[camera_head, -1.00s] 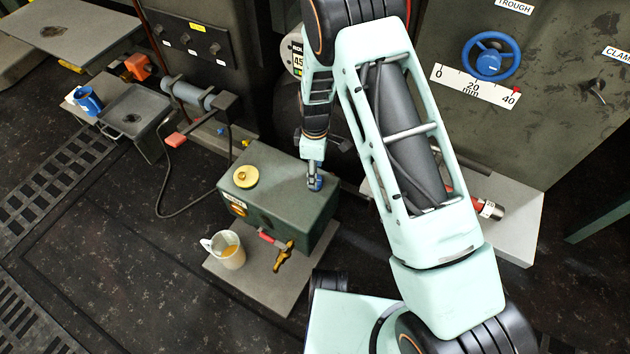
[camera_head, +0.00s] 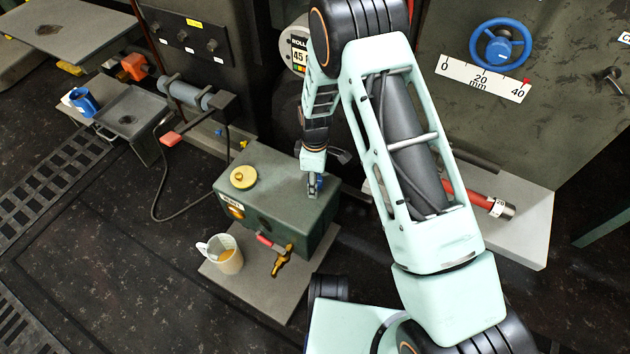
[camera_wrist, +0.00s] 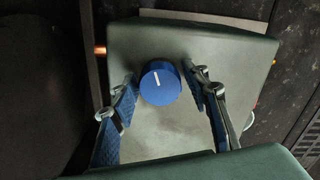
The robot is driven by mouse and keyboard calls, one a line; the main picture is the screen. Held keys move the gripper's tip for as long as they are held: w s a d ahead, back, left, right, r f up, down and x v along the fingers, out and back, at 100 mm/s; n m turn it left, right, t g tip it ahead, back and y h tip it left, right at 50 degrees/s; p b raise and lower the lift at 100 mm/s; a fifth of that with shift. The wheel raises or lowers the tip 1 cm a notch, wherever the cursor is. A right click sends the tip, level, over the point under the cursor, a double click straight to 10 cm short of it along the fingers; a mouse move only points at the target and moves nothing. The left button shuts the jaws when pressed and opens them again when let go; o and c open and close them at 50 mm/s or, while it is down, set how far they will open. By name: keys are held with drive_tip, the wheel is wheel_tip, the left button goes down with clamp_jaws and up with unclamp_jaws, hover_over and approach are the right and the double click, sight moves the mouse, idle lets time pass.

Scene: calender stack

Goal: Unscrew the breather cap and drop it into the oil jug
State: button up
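A dark green tank (camera_head: 270,200) stands low on a grey plate. A blue round cap (camera_wrist: 160,82) with a white line on its top sits on the tank; I take it for the breather cap. It shows only partly beside my fingers in the head view (camera_head: 319,182). My gripper (camera_wrist: 160,85) is over the tank top, with one blue-padded finger on each side of the cap and small gaps showing. A yellow cap (camera_head: 243,177) is on the tank's left end. A pale jug (camera_head: 225,258) with amber liquid stands upright in front of the tank.
A brass tap (camera_head: 281,262) with a red handle juts from the tank front near the jug. A blue mug (camera_head: 84,101) stands on a grey tray at the left. A red cylinder (camera_head: 490,203) lies on the right ledge. Floor left of the jug is clear.

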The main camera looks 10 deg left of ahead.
drive_tip(key=c, duration=0.8)
drive_tip(key=shift+n, duration=1.1)
drive_tip(key=shift+n, duration=1.1)
drive_tip(key=shift+n, duration=1.1)
drive_tip(key=shift+n, duration=1.1)
